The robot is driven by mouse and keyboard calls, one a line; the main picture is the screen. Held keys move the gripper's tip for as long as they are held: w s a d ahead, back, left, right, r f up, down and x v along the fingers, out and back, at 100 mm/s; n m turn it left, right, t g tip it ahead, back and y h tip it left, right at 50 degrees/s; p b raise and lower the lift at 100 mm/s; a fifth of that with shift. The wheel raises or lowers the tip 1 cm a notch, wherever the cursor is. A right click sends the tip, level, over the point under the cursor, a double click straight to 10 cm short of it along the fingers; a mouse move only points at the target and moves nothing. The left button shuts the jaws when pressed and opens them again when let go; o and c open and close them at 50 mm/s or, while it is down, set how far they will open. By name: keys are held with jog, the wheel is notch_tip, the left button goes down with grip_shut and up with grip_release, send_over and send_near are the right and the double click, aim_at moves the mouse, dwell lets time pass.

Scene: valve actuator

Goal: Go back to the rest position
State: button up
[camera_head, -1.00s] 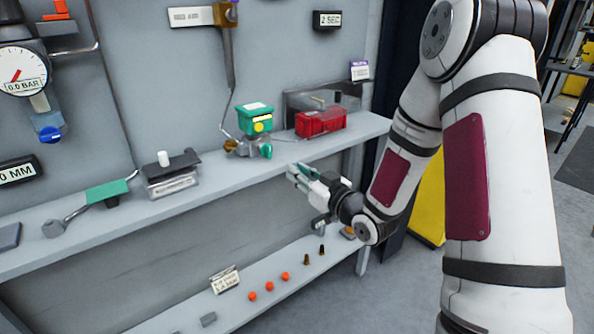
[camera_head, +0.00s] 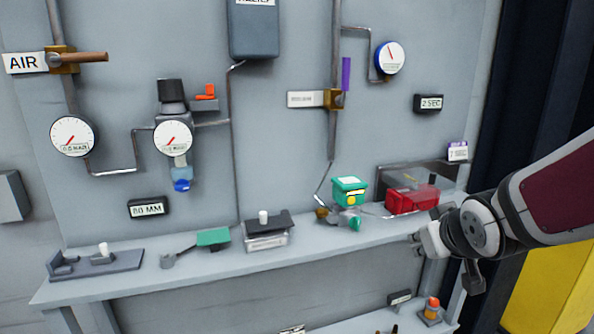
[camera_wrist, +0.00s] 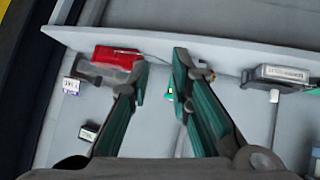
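My gripper (camera_head: 424,240) is at the right in the head view, in front of the shelf edge near the red box. In the wrist view its two green-sided fingers (camera_wrist: 161,72) stand apart with nothing held between them. The green valve actuator (camera_head: 350,190) with a yellow indicator sits upright on the upper shelf, left of the gripper and apart from it. In the wrist view only a small part of the actuator (camera_wrist: 168,94) shows between the fingers. The red box (camera_head: 411,200) is on the shelf beside the actuator and also shows in the wrist view (camera_wrist: 113,55).
The grey shelf (camera_head: 190,276) carries a green-handled tool (camera_head: 212,237), a grey block device (camera_head: 265,232) and a dark plate fixture (camera_head: 97,263). Gauges (camera_head: 72,136) and pipes cover the wall panel. A lower shelf (camera_head: 365,323) holds small parts. A yellow panel (camera_head: 545,275) stands at right.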

jog(key=s+a+r+m+g+p, duration=0.1)
jog(key=s+a+r+g+p, duration=0.1)
jog(key=s, duration=1.1)
jog(key=s+a+r+m+g+y+p, duration=0.1)
jog(key=s+a+r+g+p, duration=0.1)
jog(key=s, duration=1.2)
notch_tip(320, 180, up, 3)
jog(key=shift+a+f+g, duration=0.2)
jog(key=shift+a+g, duration=0.3)
jog(key=shift+g, duration=0.4)
